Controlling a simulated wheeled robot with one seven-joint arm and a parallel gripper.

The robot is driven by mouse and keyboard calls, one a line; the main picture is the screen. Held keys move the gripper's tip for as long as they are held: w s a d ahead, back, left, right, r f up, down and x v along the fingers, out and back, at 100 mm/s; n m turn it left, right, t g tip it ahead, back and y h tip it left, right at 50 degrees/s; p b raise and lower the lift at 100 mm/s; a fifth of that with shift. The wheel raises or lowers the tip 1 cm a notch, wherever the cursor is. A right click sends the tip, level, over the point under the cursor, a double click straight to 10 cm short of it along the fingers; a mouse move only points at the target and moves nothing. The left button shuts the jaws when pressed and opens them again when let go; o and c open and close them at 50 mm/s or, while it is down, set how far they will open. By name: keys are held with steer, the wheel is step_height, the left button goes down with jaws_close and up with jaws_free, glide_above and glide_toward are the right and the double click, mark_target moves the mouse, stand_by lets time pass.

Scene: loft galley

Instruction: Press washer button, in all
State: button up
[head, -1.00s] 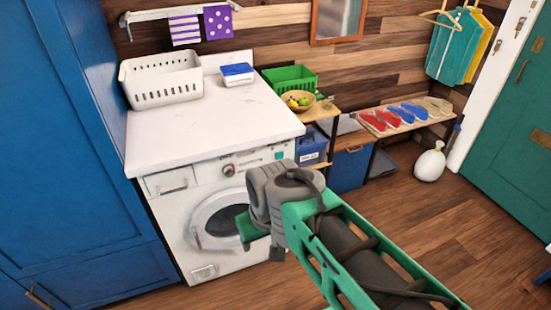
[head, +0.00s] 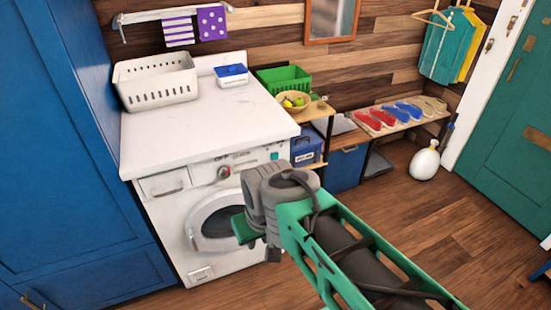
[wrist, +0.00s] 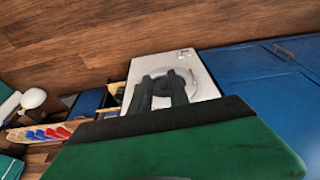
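The white washer (head: 190,237) stands under a white countertop, its round door (head: 217,217) shut. On its upper front panel are a teal square button (head: 274,156) and a grey and red knob (head: 224,171). My gripper (head: 243,228) is in front of the door's right side, lower than the button, and nothing touches the button. My arm hides part of the washer's right front. In the wrist view, my gripper's two dark fingers (wrist: 160,76) stand apart with a gap between them and nothing held. The washer (wrist: 207,85) shows behind them, and I cannot make out the button there.
A white basket (head: 158,88) and a blue-lidded box (head: 231,76) stand on the countertop. A tall blue cabinet (head: 60,130) adjoins the washer's left. A shelf with a green crate (head: 285,80) and a fruit bowl (head: 293,103) stands right.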

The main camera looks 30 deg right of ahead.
jaws_close()
stand_by(1.0)
